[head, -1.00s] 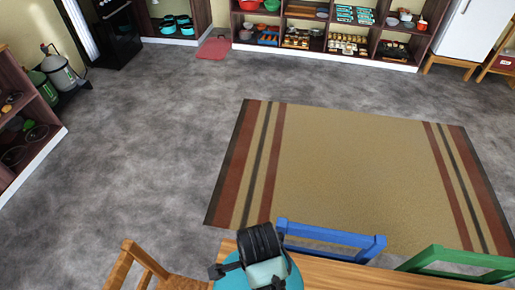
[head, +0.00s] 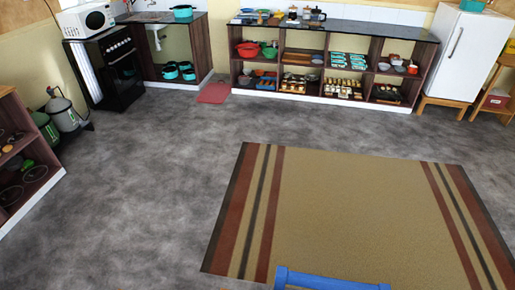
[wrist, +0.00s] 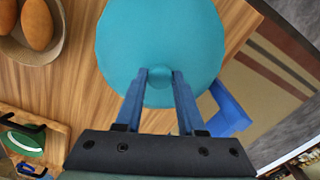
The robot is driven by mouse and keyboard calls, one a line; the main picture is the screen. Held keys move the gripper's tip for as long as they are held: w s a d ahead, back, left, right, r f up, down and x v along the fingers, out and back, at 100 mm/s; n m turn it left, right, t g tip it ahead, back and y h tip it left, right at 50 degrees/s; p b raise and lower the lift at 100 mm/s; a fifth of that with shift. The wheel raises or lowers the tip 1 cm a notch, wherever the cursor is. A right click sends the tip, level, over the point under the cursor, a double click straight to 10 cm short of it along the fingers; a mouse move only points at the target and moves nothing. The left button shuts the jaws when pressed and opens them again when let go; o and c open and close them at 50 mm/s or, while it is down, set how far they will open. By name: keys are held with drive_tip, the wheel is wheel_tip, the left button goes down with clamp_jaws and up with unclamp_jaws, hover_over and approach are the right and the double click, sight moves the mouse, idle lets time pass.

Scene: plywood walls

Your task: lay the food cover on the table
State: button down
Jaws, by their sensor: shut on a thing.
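The food cover (wrist: 150,32) is a round teal dome with a small knob, seen in the wrist view at the top middle. My gripper (wrist: 160,73) has its blue fingers closed on the knob. The wooden table (wrist: 75,88) lies under the cover in the wrist view. I cannot tell whether the cover's rim touches the tabletop. The cover, the table and my gripper are out of the head view.
A bowl (wrist: 50,54) with brown loaves stands on the table at the upper left. A wooden tray or board with green and dark items (wrist: 24,143) is at the lower left. A blue chair (wrist: 226,110) is beside the table's right edge. A striped rug (head: 350,210) lies beyond.

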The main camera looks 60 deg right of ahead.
drive_tip(key=c, duration=0.5)
unclamp_jaws()
drive_tip(key=shift+f, duration=0.1)
